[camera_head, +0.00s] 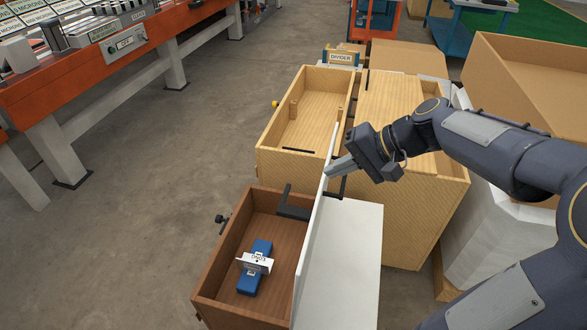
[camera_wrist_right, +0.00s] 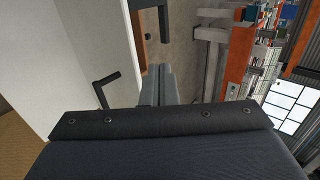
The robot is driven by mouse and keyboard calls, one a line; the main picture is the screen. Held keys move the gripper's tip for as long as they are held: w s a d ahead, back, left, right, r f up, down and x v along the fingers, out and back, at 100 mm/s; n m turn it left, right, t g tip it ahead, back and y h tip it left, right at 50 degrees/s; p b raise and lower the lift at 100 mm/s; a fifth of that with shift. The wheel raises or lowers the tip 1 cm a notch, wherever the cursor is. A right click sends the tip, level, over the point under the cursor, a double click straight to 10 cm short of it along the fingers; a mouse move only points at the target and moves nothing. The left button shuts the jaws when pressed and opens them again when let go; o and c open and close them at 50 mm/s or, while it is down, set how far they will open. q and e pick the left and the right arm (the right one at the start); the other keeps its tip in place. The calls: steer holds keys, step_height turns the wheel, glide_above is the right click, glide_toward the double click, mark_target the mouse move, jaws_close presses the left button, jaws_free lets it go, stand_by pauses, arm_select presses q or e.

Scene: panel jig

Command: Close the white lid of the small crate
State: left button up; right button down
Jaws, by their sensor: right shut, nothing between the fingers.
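The small crate (camera_head: 213,263) is a brown open-topped wooden box at the lower middle of the head view. Its white lid (camera_head: 314,222) stands raised, nearly upright and almost edge-on, along the crate's right side. A black L-shaped handle (camera_head: 293,207) shows at the lid's left. My right gripper (camera_head: 329,171) is shut and empty, its tips close beside the upper part of the lid; I cannot tell whether they touch. In the right wrist view the shut fingers (camera_wrist_right: 158,85) point ahead, with a white panel (camera_wrist_right: 90,50) to their left. My left gripper is not in view.
A blue block with a white label (camera_head: 256,266) lies inside the crate. A flat white surface (camera_head: 345,265) lies right of the lid. A larger light wooden box (camera_head: 310,110) stands behind. An orange workbench (camera_head: 90,60) is at the upper left. The floor between is clear.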

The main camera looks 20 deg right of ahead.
steer(key=x, duration=0.9)
steer(key=shift+f, duration=0.1)
